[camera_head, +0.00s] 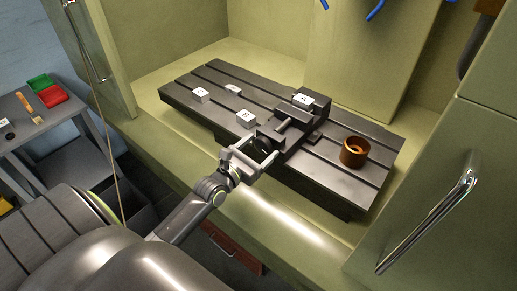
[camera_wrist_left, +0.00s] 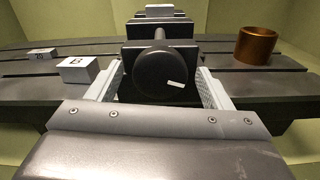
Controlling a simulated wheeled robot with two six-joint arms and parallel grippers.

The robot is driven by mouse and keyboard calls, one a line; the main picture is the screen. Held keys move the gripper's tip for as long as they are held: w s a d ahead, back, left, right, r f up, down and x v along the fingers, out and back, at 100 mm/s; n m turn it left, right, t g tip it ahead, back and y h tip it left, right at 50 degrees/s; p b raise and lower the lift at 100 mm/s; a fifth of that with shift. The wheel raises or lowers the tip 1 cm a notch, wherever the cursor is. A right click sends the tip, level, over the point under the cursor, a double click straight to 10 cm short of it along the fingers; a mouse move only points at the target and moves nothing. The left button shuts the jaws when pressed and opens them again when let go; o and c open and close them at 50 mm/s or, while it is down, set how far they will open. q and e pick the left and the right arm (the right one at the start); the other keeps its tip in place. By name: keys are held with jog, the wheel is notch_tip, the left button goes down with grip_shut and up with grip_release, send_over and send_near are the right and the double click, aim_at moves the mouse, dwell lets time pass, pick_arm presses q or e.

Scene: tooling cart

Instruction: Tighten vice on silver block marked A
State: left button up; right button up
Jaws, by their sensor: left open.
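The vice (camera_head: 297,130) is dark and stands on the slotted machine table (camera_head: 340,188). The silver block marked A (camera_head: 303,99) sits at the vice's far end; whether the jaws touch it is unclear. In the left wrist view the round black vice handle (camera_wrist_left: 160,75), with a small white mark, is in the centre. My left gripper (camera_head: 254,158) is open at the handle, and its two fingers (camera_wrist_left: 160,90) are on either side of it. In the wrist view the handle and vice largely hide block A. My right gripper is not in view.
A block marked B (camera_head: 245,119) and two other silver blocks (camera_head: 201,95) (camera_head: 233,89) lie on the table left of the vice. A copper-coloured cup (camera_head: 354,152) stands to its right. A green cabinet door with a metal handle (camera_head: 430,222) is at right.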

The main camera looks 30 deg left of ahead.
pick_arm(q)
jog(key=shift+c, duration=0.3)
jog(key=c, duration=0.9)
jog(key=shift+m, duration=0.3)
